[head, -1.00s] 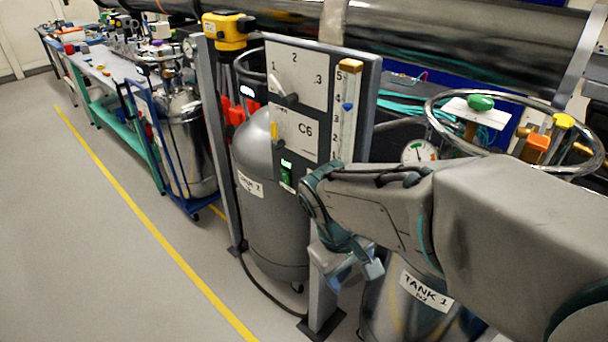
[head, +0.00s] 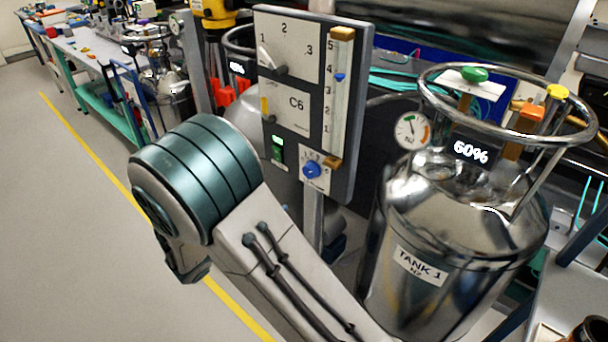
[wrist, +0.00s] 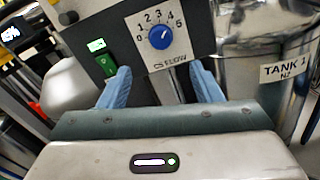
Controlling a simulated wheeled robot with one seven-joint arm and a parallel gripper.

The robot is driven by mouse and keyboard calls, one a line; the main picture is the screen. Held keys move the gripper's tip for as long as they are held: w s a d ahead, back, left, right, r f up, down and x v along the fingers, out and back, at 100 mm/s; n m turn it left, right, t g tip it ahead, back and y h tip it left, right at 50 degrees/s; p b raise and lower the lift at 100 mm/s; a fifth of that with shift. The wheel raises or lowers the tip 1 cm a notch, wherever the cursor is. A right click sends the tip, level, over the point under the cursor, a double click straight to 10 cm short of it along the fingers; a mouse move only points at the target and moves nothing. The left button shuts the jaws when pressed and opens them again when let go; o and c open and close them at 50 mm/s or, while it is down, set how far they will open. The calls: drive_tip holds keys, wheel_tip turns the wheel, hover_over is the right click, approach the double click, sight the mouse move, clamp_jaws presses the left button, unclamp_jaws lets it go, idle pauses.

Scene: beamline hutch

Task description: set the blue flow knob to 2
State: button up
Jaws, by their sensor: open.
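In the head view the knob (head: 312,169) is low on the grey panel (head: 352,130), right of a green switch (head: 277,149). My gripper (wrist: 161,85) is open and empty; its two blue fingers show below the dial, one to each side, with the knob between them in the picture and apart from both. In the head view my arm hides most of the gripper.
A steel tank labelled TANK 1 (head: 420,230) with a ring rail stands close right of the panel. The panel also bears a selector lever (head: 273,66) and a tube scale (head: 338,95). Open floor (head: 70,220) lies at left.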

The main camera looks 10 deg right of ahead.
sight(308, 172)
drive_tip(key=p+x, duration=0.1)
drive_tip(key=x, duration=1.2)
drive_tip(key=shift+w+d, duration=0.15)
drive_tip(key=shift+d, duration=0.1)
drive_tip(key=c, duration=1)
